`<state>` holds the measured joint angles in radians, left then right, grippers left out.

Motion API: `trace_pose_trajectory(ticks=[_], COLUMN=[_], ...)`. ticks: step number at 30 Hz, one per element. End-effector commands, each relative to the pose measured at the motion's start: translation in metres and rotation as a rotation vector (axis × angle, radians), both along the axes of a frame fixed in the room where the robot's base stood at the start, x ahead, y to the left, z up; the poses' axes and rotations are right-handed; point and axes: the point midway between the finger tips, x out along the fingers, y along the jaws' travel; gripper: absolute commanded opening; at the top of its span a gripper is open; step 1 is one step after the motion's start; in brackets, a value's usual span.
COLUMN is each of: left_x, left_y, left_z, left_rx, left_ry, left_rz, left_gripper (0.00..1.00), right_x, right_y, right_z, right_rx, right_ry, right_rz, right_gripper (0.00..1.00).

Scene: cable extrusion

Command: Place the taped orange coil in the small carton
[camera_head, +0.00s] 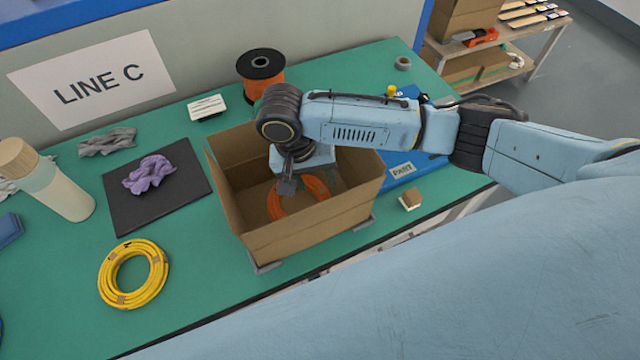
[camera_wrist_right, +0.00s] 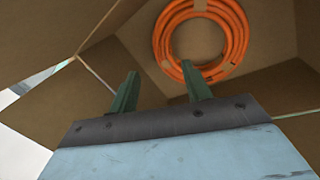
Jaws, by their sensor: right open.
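The taped orange coil (camera_head: 317,189) lies inside the small carton (camera_head: 300,231), on its floor. The carton stands open on the green table, and my arm hides part of the coil. The right wrist view shows the coil (camera_wrist_right: 160,45) with pale tape on it, beyond the fingertips, among the carton's brown walls (camera_wrist_right: 275,80). My right gripper (camera_head: 287,187) reaches down into the carton above the coil. Its two fingers (camera_wrist_right: 165,88) are apart with nothing between them. My left gripper is not in view.
A yellow coil (camera_head: 134,274) lies left of the carton. A black mat (camera_head: 185,205) with a purple cloth (camera_head: 149,174), a bottle (camera_head: 62,190) and an orange cable spool (camera_head: 262,73) stand around it. A blue bin marked PART (camera_head: 402,170) is close on the right.

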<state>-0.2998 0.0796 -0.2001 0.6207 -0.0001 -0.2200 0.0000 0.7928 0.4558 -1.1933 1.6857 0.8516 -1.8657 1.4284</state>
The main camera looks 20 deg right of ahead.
Motion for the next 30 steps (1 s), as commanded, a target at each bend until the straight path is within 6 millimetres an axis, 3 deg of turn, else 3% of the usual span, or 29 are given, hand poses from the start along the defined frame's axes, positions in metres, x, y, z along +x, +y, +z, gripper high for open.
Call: trace_pose_trajectory(ticks=[3,9,15,25,30], left_x=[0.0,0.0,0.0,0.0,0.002], left_y=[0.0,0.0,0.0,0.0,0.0], left_z=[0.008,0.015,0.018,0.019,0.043], left_rx=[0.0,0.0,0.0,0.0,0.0], left_ry=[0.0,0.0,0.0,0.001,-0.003], left_rz=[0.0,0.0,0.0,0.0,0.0], left_gripper=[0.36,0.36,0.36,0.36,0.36], right_x=[0.002,0.006,0.006,0.006,0.006], right_y=[0.007,0.014,0.017,0.017,0.018], right_z=[0.029,0.06,0.071,0.073,0.096], right_rx=[0.003,0.001,0.001,0.001,0.002], right_ry=[-0.001,-0.001,0.002,0.002,0.002], right_rz=[0.001,0.0,0.0,0.0,0.0], right_gripper=[0.48,0.48,0.48,0.48,0.48])
